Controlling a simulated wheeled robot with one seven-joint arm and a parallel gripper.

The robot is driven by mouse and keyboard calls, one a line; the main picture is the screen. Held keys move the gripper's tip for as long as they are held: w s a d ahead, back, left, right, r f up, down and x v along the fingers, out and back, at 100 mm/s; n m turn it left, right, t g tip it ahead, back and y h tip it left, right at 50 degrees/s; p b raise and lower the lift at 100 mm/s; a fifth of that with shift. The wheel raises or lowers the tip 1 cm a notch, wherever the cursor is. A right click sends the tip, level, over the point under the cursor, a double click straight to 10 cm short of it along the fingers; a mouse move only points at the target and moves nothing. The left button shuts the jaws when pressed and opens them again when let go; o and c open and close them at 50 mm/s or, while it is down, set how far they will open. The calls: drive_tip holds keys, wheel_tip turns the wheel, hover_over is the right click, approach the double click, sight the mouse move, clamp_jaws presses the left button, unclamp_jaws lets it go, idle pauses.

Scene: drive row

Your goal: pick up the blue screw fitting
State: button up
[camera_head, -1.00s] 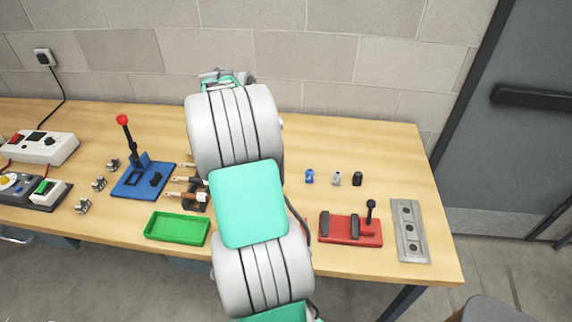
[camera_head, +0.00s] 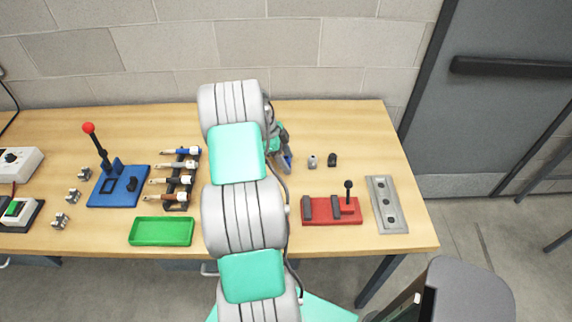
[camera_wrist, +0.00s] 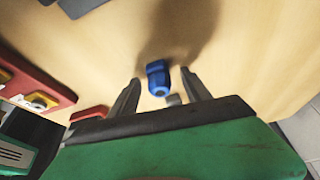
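The blue screw fitting (camera_wrist: 157,80) stands on the wooden table in the wrist view, between the tips of my gripper's two fingers. My gripper (camera_wrist: 157,88) is open, with a visible gap between the fitting and each finger. In the head view my gripper (camera_head: 281,155) is low over the table at the fittings' row, and a patch of blue, which looks like the fitting (camera_head: 289,161), shows at its edge. The rest of it is hidden by the gripper.
A grey fitting (camera_head: 312,161) and a black fitting (camera_head: 332,160) stand just right of my gripper. A red lever base (camera_head: 330,211) and a grey plate (camera_head: 386,205) lie nearer the front edge. Left are a green tray (camera_head: 161,231), a tool rack (camera_head: 178,180) and a blue lever base (camera_head: 118,187).

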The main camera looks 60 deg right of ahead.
clamp_jaws()
idle(0.4)
drive_tip(key=shift+r, duration=0.15)
